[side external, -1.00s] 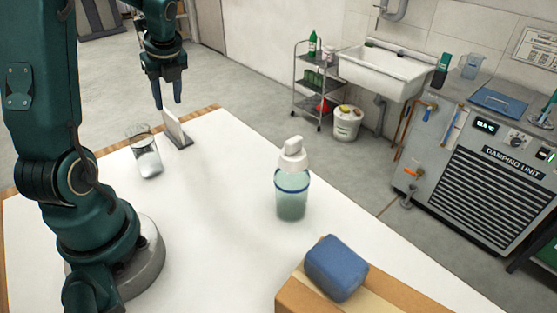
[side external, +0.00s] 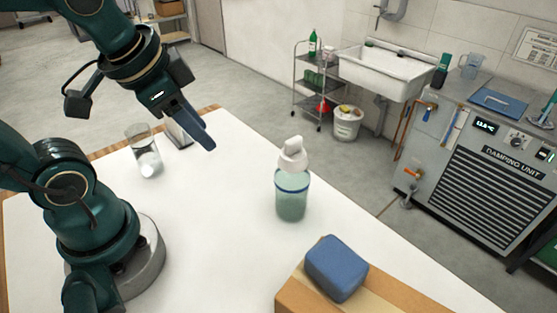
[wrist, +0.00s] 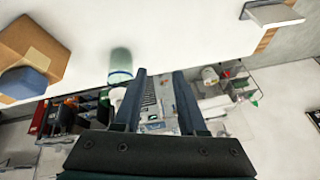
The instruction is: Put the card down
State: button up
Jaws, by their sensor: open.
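The pale card (side external: 172,131) stands upright with its dark base (side external: 185,143) near the far edge of the white table. My gripper partly hides it in the side view. In the wrist view the card (wrist: 272,14) is at the top right, near the table edge, well away from my fingers. My gripper (side external: 204,136) is in the air above the table, to the right of the card, tilted down. The wrist view shows its two fingers (wrist: 159,74) apart with nothing between them.
A glass (side external: 147,158) with white contents stands left of the card. A green bottle with a white top (side external: 291,195) stands mid-table. A blue block (side external: 336,267) rests on a cardboard box (side external: 293,295) at the front. The white table (side external: 215,220) between is clear.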

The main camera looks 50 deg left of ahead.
jog(key=d+n, duration=0.1)
jog(key=s+d+n, duration=0.1)
jog(key=s+d+n+h, duration=0.1)
jog(key=shift+s+f+t, duration=0.25)
jog(key=shift+f+t, duration=0.05)
jog(key=shift+f, duration=0.05)
